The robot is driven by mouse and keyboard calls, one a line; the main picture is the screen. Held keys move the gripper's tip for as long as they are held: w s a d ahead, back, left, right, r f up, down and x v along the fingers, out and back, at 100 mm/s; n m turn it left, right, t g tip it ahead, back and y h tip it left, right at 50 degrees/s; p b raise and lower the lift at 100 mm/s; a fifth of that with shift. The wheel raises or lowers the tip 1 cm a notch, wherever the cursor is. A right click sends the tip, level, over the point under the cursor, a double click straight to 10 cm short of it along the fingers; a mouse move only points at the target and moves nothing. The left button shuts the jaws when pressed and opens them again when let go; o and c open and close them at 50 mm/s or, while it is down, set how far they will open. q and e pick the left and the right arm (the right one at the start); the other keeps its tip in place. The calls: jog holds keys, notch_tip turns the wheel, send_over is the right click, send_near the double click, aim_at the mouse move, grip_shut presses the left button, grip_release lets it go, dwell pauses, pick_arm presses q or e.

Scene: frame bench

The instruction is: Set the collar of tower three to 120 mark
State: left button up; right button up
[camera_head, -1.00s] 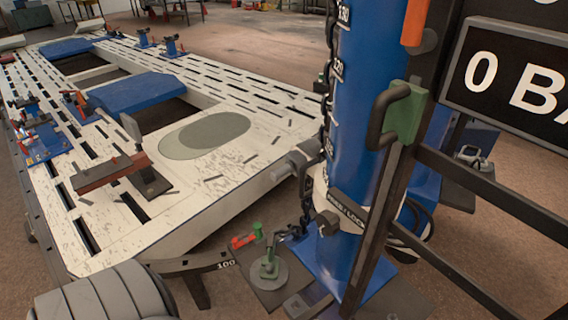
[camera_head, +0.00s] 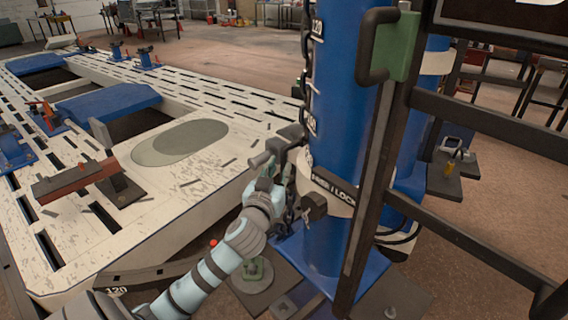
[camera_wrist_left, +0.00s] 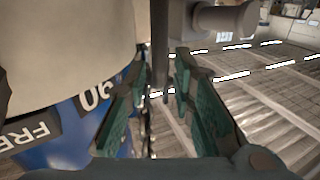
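The nearest tower is a blue column (camera_head: 335,100) with a white mark reading 120 near the top and a lower mark. A cream collar (camera_head: 320,178) with a lock label and dark knob (camera_head: 313,207) surrounds it below both marks. A grey bar end (camera_head: 272,147) projects left beside the collar. My left gripper (camera_head: 271,181) is at the collar's left, just below that bar. In the left wrist view its green fingers (camera_wrist_left: 160,95) stand apart, with a thin dark rod showing between them. The cream collar (camera_wrist_left: 65,45) and a 90 mark are left there. The tower's number is not readable.
A dark chain (camera_head: 305,60) hangs along the column's left side. A dark upright frame with a green bracket (camera_head: 405,45) stands close on the right. The slotted cream bench (camera_head: 195,190) fills the left. A curved floor strip (camera_head: 150,277) reads 120.

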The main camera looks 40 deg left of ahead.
aim_at(283, 162)
pick_arm(q)
jog(key=shift+x, duration=2.35)
grip_shut()
